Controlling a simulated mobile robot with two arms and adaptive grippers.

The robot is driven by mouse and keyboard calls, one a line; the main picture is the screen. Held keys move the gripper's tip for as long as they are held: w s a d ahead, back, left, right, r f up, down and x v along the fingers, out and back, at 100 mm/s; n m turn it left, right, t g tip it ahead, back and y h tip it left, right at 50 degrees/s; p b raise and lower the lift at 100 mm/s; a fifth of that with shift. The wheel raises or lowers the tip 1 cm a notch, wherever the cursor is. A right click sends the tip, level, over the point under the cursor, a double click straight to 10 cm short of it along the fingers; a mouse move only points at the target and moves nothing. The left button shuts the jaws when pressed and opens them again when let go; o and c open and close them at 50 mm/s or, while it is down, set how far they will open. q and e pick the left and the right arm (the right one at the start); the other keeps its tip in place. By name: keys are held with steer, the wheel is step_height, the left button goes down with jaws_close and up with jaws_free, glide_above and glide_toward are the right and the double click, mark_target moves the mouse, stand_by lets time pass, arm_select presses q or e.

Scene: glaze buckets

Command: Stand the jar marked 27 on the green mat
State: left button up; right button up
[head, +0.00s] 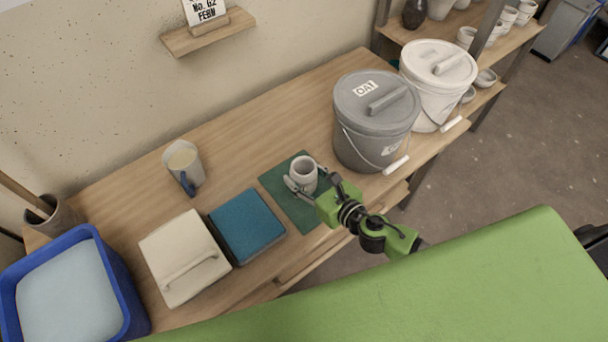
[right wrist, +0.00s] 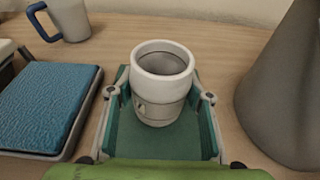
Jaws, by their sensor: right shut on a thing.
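A small white jar (head: 304,172) stands upright over the green mat (head: 305,213) in the head view. In the right wrist view, the jar (right wrist: 161,85) sits between my fingers, with the mat (right wrist: 142,146) beneath and around it. A faint dark mark shows low on its side, but I cannot read the number. My right gripper (head: 304,184) is shut on the jar, one finger on each side. The jar looks to be at or very near the mat; I cannot tell whether its base touches. My left gripper is not in view.
A grey lidded bucket (head: 368,143) stands close to the right of the mat, with a white bucket (head: 435,105) behind it. A blue sponge pad (head: 246,225) lies left of the mat. A mug (head: 184,160) with a blue handle and a blue tub (head: 128,305) stand further left.

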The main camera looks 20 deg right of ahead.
steer(key=shift+f, duration=0.15)
steer(key=o, duration=1.4)
steer(key=shift+c, duration=0.2)
steer(key=shift+r, duration=0.25)
steer(key=b+v, duration=0.1)
steer(key=v, duration=1)
steer(key=shift+f+b, duration=0.1)
steer(key=shift+b, duration=0.25)
steer(key=shift+s+d+r, duration=0.15)
steer(key=shift+s+r, duration=0.15)
steer(key=shift+s, duration=0.15)
